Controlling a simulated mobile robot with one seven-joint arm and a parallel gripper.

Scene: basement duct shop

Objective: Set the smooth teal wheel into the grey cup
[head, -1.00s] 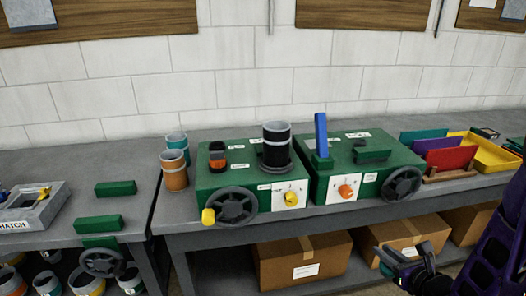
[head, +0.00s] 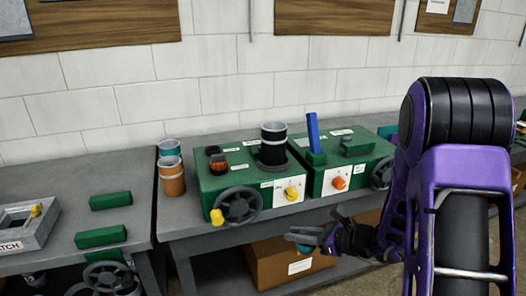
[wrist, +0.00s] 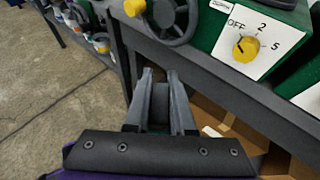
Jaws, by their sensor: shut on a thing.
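My gripper (head: 305,238) is low in front of the bench edge in the head view, shut on a small teal thing (head: 303,231) that looks like the teal wheel; its shape is hard to make out. In the wrist view my gripper's two grey fingers (wrist: 160,82) point at the bench front, below a handwheel; no teal shows between them. No plainly grey cup can be singled out. A black cup with pale bands (head: 273,145) stands on the left green box. An orange cup (head: 172,178) and a teal cup (head: 169,147) stand left of that box.
Two green boxes (head: 215,190) with dials and grey handwheels (head: 240,206) stand on the grey bench (head: 190,228). A yellow knob (head: 217,216) sticks out in front. A cardboard box (head: 275,262) is below. Green blocks (head: 110,200) and a grey tray (head: 30,240) are at left.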

